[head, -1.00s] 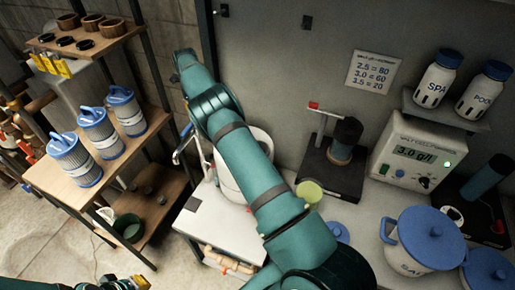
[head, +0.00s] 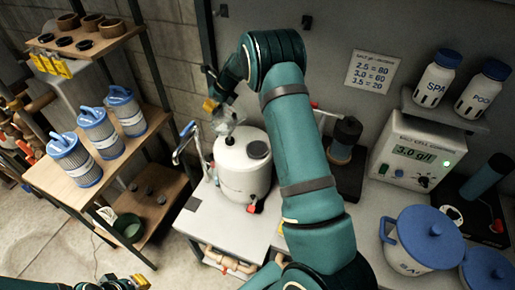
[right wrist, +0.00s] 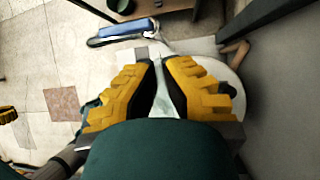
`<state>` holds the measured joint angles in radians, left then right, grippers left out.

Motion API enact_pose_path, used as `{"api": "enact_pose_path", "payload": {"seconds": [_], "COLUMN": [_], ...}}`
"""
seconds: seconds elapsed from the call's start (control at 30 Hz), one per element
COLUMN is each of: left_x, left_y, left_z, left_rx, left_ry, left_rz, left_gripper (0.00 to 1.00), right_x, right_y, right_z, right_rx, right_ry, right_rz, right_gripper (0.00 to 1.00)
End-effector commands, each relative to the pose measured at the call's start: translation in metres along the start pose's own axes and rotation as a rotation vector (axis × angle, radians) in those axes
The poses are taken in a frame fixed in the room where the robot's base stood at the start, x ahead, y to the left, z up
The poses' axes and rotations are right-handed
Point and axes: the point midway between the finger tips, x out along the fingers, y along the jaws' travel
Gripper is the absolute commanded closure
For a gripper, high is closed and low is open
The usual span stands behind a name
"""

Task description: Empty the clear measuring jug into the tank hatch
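The white tank (head: 245,178) stands on the light bench top. On its top are a round grey disc (head: 258,149) and a small black round part (head: 230,141); I cannot tell which is the open hatch. The clear measuring jug (head: 228,118) is above the tank's back left, apparently tilted; its contents cannot be made out. My right gripper (head: 211,105) is at the jug's upper left, its yellow fingers closed on it. In the right wrist view the clear jug (right wrist: 173,92) shows between the fingers. My left gripper (head: 141,281) is at the bottom left edge, mostly cut off.
A shelf with blue-capped filter cartridges (head: 100,135) stands left. Right of the tank are a dark stand (head: 345,140), a meter box (head: 415,150) and a blue-lidded salt pot (head: 425,235).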

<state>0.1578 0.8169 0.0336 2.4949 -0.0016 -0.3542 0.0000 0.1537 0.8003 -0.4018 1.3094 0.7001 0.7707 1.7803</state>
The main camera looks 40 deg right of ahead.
Motion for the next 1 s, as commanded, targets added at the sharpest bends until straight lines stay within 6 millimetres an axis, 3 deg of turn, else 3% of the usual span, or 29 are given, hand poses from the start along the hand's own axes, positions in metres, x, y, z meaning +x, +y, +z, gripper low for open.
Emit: {"api": "enact_pose_path", "payload": {"seconds": [0.5, 1.0], "left_x": [-0.004, -0.013], "left_y": [0.001, 0.005], "left_z": [0.000, -0.002], "left_rx": [0.000, 0.000], "left_ry": [0.000, 0.000], "left_rz": [0.000, 0.000], "left_gripper": [1.00, 1.00], "right_x": [-0.021, -0.033], "right_y": [-0.004, -0.005], "right_z": [-0.018, -0.024], "right_rx": [0.011, 0.006], "right_ry": [-0.324, -0.478], "right_rz": [0.070, 0.103], "right_gripper": [1.00, 1.00]}}
